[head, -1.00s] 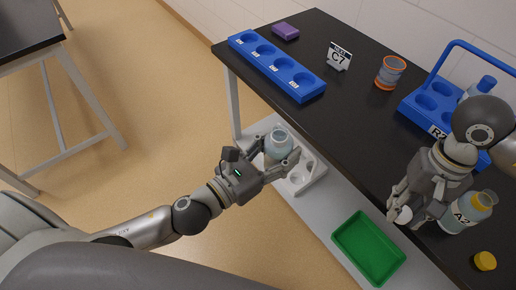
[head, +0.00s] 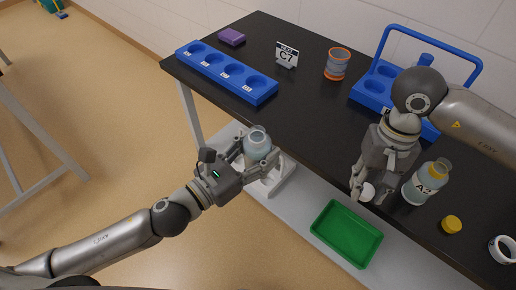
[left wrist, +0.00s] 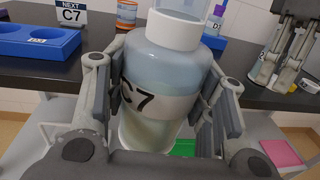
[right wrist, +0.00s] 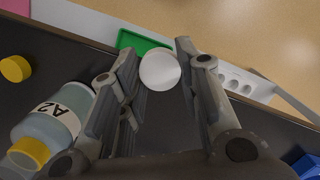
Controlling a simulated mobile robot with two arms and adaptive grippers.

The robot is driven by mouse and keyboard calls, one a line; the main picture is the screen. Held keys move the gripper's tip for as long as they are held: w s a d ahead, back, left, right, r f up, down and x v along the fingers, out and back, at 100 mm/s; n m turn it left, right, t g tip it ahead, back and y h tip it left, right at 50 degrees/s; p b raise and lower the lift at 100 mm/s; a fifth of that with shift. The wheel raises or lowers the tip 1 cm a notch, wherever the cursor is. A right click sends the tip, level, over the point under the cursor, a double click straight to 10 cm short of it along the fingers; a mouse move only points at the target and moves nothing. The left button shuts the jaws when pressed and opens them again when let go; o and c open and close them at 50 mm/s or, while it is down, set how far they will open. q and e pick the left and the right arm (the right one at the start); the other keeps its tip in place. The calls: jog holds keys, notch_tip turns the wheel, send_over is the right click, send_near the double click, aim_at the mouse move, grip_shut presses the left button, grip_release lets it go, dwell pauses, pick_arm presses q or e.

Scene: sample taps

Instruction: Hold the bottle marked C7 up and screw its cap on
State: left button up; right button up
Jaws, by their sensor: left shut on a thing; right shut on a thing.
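The bottle marked C7 (head: 257,145) is held upright by my left gripper (head: 254,152), off the front edge of the dark bench. In the left wrist view the bottle (left wrist: 160,95) shows its C7 label between the fingers, pale liquid, a white collar and a clear neck with no cap seen on it. My right gripper (head: 362,188) is shut on a white cap (head: 368,191), near the bench's front edge, apart from the bottle and to its right. The cap (right wrist: 160,70) also shows between the fingertips in the right wrist view.
A blue rack (head: 228,72), C7 sign (head: 287,56), orange-rimmed cup (head: 337,65) and blue carrier (head: 372,91) stand behind. A green tray (head: 347,233) is below.

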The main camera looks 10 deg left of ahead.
jog(key=w+a+r+m, duration=0.2)
jog(key=w+a+r, duration=0.15)
jog(key=a, duration=0.25)
jog(key=w+a+r+m, duration=0.1)
jog(key=w+a+r, duration=0.1)
jog(key=a+r, duration=0.35)
notch_tip(320, 180, up, 7)
jog(key=m, duration=0.4)
send_over(257, 131)
jog(key=shift+w+r+y, duration=0.1)
jog(key=shift+y, duration=0.2)
jog(key=shift+f, duration=2)
jog(key=shift+d+f, duration=0.1)
jog(key=shift+f, duration=0.8)
jog(key=shift+f, duration=0.55)
